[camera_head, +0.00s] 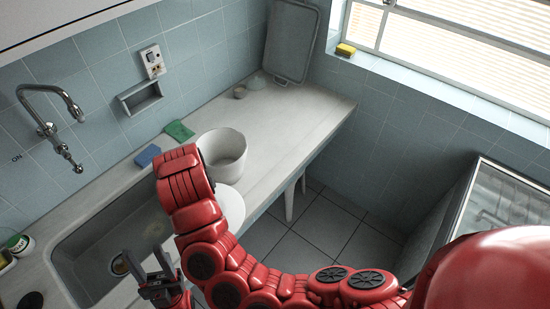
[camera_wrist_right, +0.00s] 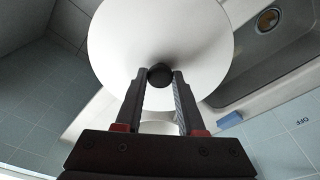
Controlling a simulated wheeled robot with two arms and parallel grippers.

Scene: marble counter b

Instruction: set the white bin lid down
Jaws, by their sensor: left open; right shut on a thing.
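The white bin lid (camera_wrist_right: 125,35) is a round white disc with a black knob (camera_wrist_right: 160,75). In the right wrist view the fingers of my right gripper (camera_wrist_right: 159,78) are shut on this knob. The lid is held over the counter's front edge beside the sink; its height is hard to tell. In the head view my right arm largely hides the lid and gripper. The open white bin (camera_head: 233,148) stands upright on the counter, just beyond my right arm. My left gripper (camera_head: 158,284) is open and empty near the sink's front edge.
The sink (camera_head: 90,262) is at left, under a tap (camera_head: 50,128). A blue sponge (camera_head: 147,155) and a green one (camera_head: 179,131) lie along the back. The counter (camera_head: 300,110) is clear right of the bin. A tray (camera_head: 291,40) leans in the corner.

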